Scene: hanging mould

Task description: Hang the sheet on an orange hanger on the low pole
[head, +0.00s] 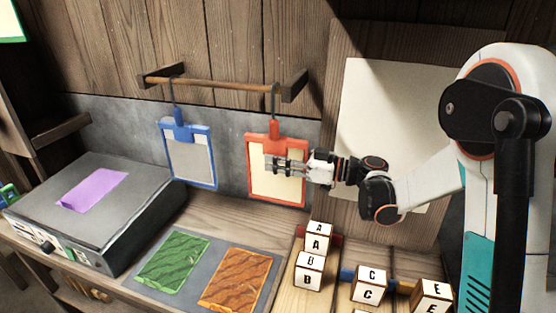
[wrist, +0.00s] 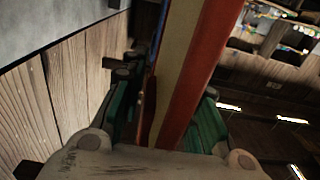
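The orange hanger (head: 248,160) is an orange-red frame around a cream panel (head: 290,186). Its hook overlaps the right part of the wooden pole (head: 215,84); whether the pole bears its weight is hard to tell. My gripper (head: 274,163) reaches in from the right across the frame's right side. In the wrist view, the green-sided fingers lie on both sides of the orange frame (wrist: 203,70) and appear closed on it. Loose sheets are purple (head: 93,190), on a grey box, and green (head: 172,261) and orange-brown (head: 233,279), on a grey mat.
A blue hanger (head: 214,160) with a grey panel hangs on the pole's left part. The grey box (head: 130,212) stands at left. Lettered white blocks (head: 310,270) stand at the lower right. A pale board (head: 385,110) stands behind my arm. Bare counter lies below the hangers.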

